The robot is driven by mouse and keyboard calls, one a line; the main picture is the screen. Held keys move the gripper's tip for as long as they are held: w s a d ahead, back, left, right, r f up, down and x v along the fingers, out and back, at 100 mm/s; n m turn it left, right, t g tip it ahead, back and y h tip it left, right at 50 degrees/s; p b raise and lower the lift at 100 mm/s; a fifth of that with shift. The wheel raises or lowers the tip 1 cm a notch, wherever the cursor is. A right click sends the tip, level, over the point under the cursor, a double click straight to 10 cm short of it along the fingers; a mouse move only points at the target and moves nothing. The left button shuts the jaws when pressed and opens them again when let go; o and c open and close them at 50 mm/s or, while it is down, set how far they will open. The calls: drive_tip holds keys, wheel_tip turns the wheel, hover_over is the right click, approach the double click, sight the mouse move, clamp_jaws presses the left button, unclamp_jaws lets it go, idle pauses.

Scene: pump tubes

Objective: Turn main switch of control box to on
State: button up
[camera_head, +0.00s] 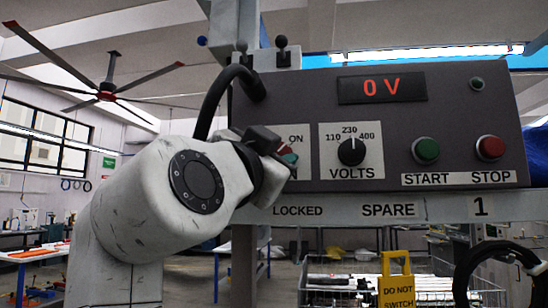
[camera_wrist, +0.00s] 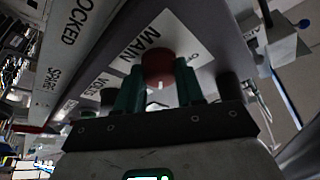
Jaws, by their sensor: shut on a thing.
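The grey control box (camera_head: 450,115) fills the upper right of the head view, its display (camera_head: 382,88) reading 0 V. My gripper (camera_head: 285,160) is in front of its lower left, hiding most of the main switch plate; the word ON shows above. In the wrist view the main switch, a round red knob (camera_wrist: 158,63), sits on a white plate (camera_wrist: 150,35) marked MAIN. My gripper's green fingers (camera_wrist: 160,90) are shut on the knob, one on each side. A short white mark shows on the knob's near side, between the fingers.
The VOLTS knob (camera_head: 351,151) points up to 230, right of my gripper. Green START (camera_head: 426,150) and red STOP (camera_head: 490,148) buttons are farther right. A black cable (camera_head: 215,90) curves close above my wrist.

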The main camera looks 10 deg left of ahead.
drive_tip(key=shift+f, duration=0.1)
drive_tip(key=o, duration=1)
drive_tip(key=shift+o, duration=0.2)
drive_tip(key=b+v, duration=0.2)
drive_tip(key=v, duration=0.8)
drive_tip(key=shift+s, duration=0.35)
drive_tip(key=shift+a+f, duration=0.1)
drive_tip(key=shift+f, duration=0.05)
